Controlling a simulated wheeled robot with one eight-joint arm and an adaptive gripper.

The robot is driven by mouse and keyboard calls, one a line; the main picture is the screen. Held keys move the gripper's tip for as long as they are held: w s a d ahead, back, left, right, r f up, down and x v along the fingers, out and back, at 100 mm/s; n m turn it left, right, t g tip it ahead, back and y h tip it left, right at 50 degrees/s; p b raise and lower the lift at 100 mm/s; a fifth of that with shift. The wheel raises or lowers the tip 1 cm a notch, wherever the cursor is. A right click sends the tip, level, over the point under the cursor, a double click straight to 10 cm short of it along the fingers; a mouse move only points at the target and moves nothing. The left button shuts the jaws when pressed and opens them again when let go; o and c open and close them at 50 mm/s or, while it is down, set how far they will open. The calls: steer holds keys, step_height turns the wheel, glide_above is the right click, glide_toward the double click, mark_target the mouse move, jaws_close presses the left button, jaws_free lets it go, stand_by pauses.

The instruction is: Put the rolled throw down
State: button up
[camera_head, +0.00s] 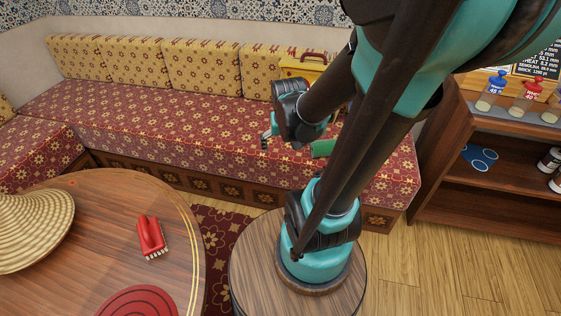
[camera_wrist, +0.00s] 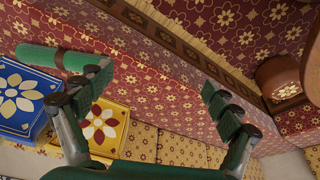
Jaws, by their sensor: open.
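The rolled throw, a green cylinder (camera_head: 323,148), lies on the red patterned sofa seat (camera_head: 215,125), partly hidden behind my arm in the head view. In the wrist view the green roll (camera_wrist: 42,56) shows at the upper left, its near end by the left finger. It is outside the gap between the fingers. My gripper (camera_head: 282,141) is open above the seat, to the left of the roll in the head view. In the wrist view my gripper (camera_wrist: 160,92) has widely parted fingers with nothing between them.
A yellow case (camera_head: 305,66) stands at the sofa back. Blue (camera_wrist: 20,98) and yellow (camera_wrist: 104,125) flower-patterned items lie near the roll. A round table (camera_head: 100,235) holds a red brush-like item (camera_head: 151,236) and a woven basket (camera_head: 33,230). A wooden shelf (camera_head: 480,190) stands right. The left seat is clear.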

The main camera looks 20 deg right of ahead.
steer(key=s+a, duration=0.1)
steer(key=s+f+n, duration=0.1)
steer(key=s, duration=0.1)
steer(key=s+a+n, duration=0.1)
steer(key=s, duration=0.1)
steer(key=shift+a+f+t+y, duration=0.3)
steer(key=shift+a, duration=0.05)
stand_by(0.8)
